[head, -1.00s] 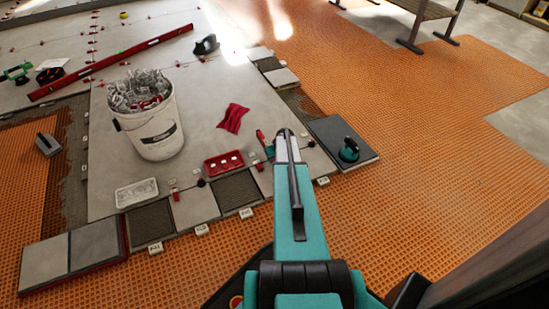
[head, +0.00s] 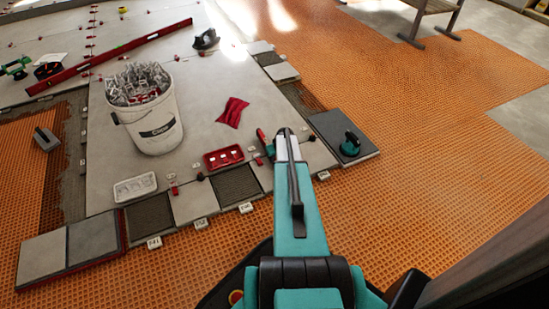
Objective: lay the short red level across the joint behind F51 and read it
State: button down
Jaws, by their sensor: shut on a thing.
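My gripper (head: 286,136) is at the end of my teal arm, over the front right part of the tiled area. It is shut, but its own body hides what is between the fingers. A slim red and teal object (head: 265,143) shows close to the left of the fingertips; I cannot tell whether it is held or lies on the tile. I cannot make out the short red level for certain. A long red level (head: 110,58) lies across the tiles at the back left. Small white labels (head: 200,223) line the front tile edge; I cannot read F51 on any.
A white bucket of clips (head: 155,133) stands on the tiles. A red tray (head: 223,158), a red cloth (head: 232,112) and a white tray (head: 135,187) lie nearby. A suction cup (head: 350,145) sits on a dark tile at right. The orange matting (head: 420,120) is clear.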

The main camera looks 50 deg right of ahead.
jog(key=shift+f, duration=0.2)
dwell(0.6)
jog(key=c, duration=1.6)
grip_release()
jog(key=shift+o, duration=0.2)
jog(key=p+v, duration=0.4)
jog(key=v, duration=0.9)
jog(key=shift+r+p, duration=0.35)
jog(key=shift+p, duration=0.05)
jog(key=shift+s, duration=0.1)
